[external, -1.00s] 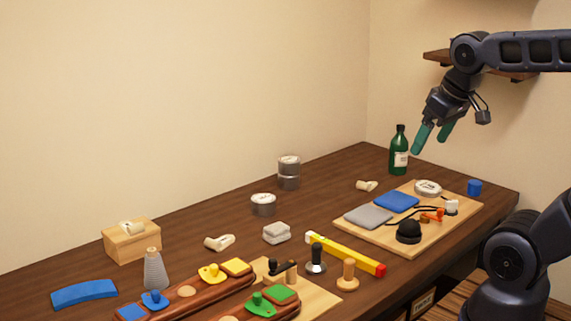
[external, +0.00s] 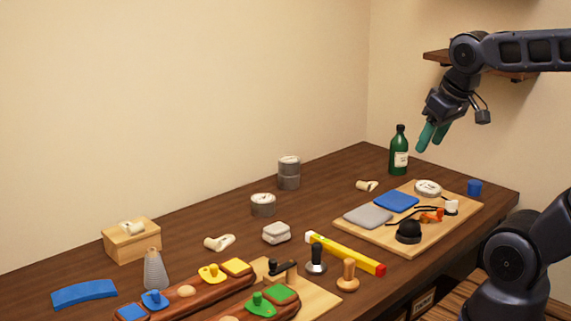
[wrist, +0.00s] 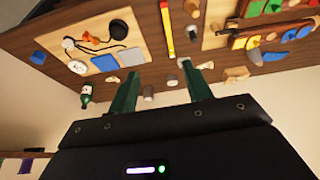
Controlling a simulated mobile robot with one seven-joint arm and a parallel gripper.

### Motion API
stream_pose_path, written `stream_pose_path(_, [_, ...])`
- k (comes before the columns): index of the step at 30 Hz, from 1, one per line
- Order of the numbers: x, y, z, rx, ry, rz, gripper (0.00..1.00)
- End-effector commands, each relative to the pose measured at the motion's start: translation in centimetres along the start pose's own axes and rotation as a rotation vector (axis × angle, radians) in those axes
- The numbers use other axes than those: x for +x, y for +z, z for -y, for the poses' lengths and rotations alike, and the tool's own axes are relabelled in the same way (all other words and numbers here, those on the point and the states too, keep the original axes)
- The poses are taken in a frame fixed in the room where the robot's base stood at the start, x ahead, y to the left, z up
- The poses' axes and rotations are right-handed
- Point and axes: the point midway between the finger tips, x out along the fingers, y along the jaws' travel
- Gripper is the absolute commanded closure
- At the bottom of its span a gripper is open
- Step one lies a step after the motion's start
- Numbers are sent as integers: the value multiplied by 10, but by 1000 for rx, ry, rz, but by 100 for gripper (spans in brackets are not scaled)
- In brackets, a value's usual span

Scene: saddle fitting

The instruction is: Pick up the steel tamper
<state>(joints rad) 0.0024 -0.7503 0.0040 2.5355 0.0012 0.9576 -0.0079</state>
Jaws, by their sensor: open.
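The steel tamper (external: 316,262), with a black knobbed handle and a shiny round steel base, stands upright on the dark wooden bench. The fingers also show in the wrist view (wrist: 160,75).
The yellow level (external: 345,254) lies right beside the tamper. A wooden board (external: 325,301) with brown rails and coloured pieces is at front left. Another board (external: 380,240) carries pads and a black dome. A green bottle (external: 399,158) stands at the back, near the gripper.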

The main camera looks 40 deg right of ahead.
Motion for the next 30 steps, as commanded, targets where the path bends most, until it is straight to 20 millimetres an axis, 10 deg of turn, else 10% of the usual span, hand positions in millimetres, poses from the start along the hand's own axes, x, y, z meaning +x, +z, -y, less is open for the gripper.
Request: stream_pose_path(30, [152, -108, 68, -873, -67, 296, 50])
